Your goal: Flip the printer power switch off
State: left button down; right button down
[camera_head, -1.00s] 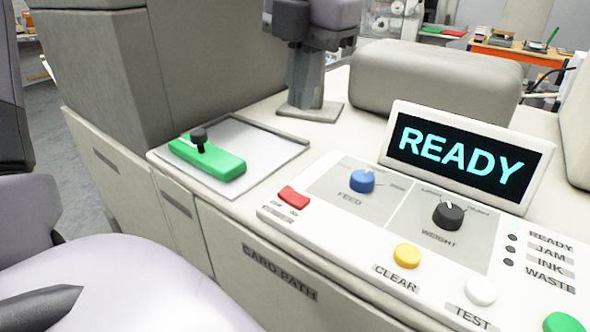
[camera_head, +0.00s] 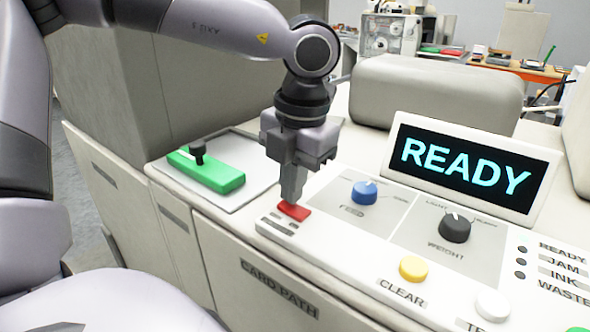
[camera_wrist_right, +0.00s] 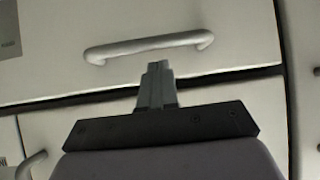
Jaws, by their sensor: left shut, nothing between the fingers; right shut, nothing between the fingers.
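The red power switch (camera_head: 294,211) sits at the left end of the printer's white control panel (camera_head: 345,253). My left gripper (camera_head: 291,198) is shut and empty, pointing down with its fingertips at the switch's back edge. It seems to touch the switch or hover just above it. The display (camera_head: 466,168) reads READY. The small labels by the switch are too small to read. My right gripper (camera_wrist_right: 157,70) shows in the right wrist view, shut and empty, in front of a pale cabinet front with a bar handle (camera_wrist_right: 150,46).
Right of the switch are a blue FEED knob (camera_head: 364,192), a black WEIGHT knob (camera_head: 455,228), a yellow CLEAR button (camera_head: 413,268) and a white button (camera_head: 492,305). A green block with a black knob (camera_head: 207,171) lies on a plate to the left.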

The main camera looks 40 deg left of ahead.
pick_arm(q)
jog(key=shift+f, duration=0.15)
jog(key=shift+a+f+h+b, duration=0.2)
jog(key=shift+f+h+b, duration=0.25)
jog(key=shift+h+b, duration=0.45)
jog(key=shift+s+r+p, duration=0.15)
jog(key=shift+s+p, duration=0.05)
jog(key=shift+p, duration=0.1)
jog(key=shift+d, duration=0.15)
jog(key=shift+d+f, duration=0.15)
jog(key=shift+f, duration=0.05)
jog(key=shift+d+r+b, duration=0.1)
jog(key=shift+d+b, duration=0.2)
jog(key=shift+d, duration=0.25)
